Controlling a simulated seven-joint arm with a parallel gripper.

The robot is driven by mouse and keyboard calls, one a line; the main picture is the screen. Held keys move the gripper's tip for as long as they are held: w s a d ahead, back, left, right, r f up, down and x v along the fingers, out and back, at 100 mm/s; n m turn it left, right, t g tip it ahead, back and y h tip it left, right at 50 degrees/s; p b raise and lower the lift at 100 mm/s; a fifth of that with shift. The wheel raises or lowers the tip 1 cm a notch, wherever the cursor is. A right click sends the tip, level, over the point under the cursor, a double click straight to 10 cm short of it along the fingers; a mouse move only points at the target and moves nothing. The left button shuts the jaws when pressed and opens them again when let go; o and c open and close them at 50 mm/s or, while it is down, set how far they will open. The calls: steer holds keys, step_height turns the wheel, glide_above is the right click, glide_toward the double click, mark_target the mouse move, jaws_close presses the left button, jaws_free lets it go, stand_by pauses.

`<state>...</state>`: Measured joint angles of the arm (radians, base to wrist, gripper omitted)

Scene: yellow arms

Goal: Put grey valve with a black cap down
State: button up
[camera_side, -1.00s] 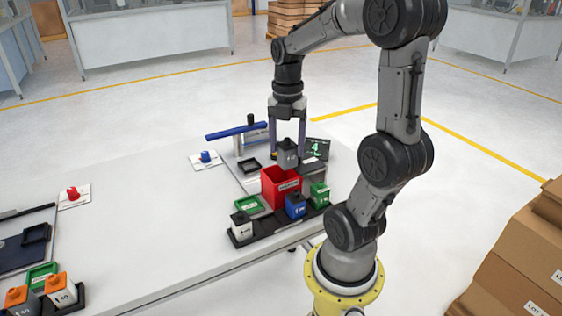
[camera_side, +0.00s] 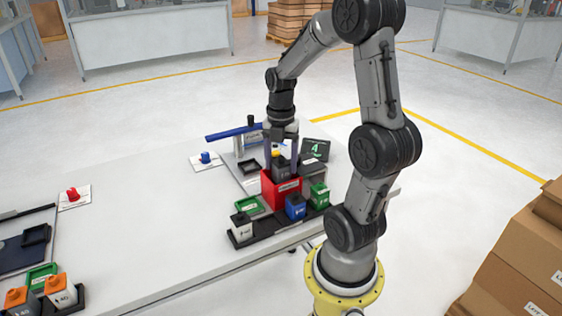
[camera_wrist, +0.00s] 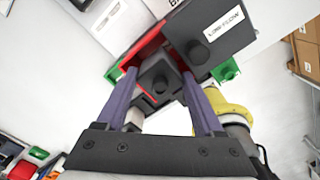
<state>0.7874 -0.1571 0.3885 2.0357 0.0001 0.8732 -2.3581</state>
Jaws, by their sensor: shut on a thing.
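A grey valve with a black cap (camera_side: 283,166) is between the fingers of my gripper (camera_side: 281,160), which is shut on it. The valve is upright at the mouth of a red bin (camera_side: 281,191), and its lower part is hidden behind the bin's front wall. In the wrist view the valve (camera_wrist: 159,78) sits between both fingers, with red bin walls close around it. I cannot tell whether it touches the bin floor.
A white valve with a black cap (camera_side: 242,227), a blue valve (camera_side: 296,206) and a green valve (camera_side: 319,195) stand in a black rack in front of the bin. A dark box labelled "LOW FLOW" (camera_wrist: 213,38) is close beside the bin. The table's middle is clear.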

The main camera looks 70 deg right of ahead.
mark_target(280, 158)
steer(key=shift+f, duration=0.55)
steer(key=o, duration=1.6)
steer(key=shift+c, duration=0.2)
step_height(280, 158, up, 12)
steer(key=shift+r, duration=0.15)
steer(key=s+a+m+t, duration=0.1)
steer(key=a+m+t, duration=0.1)
steer(key=a+m, duration=0.7)
steer(key=s+a+f+m+t, duration=0.1)
steer(key=s+a+m+t, duration=0.1)
steer(key=a+m, duration=0.7)
steer(key=shift+s+a+t, duration=0.3)
steer(key=shift+a+t, duration=0.5)
steer(key=shift+a, duration=0.2)
steer(key=shift+f, duration=0.1)
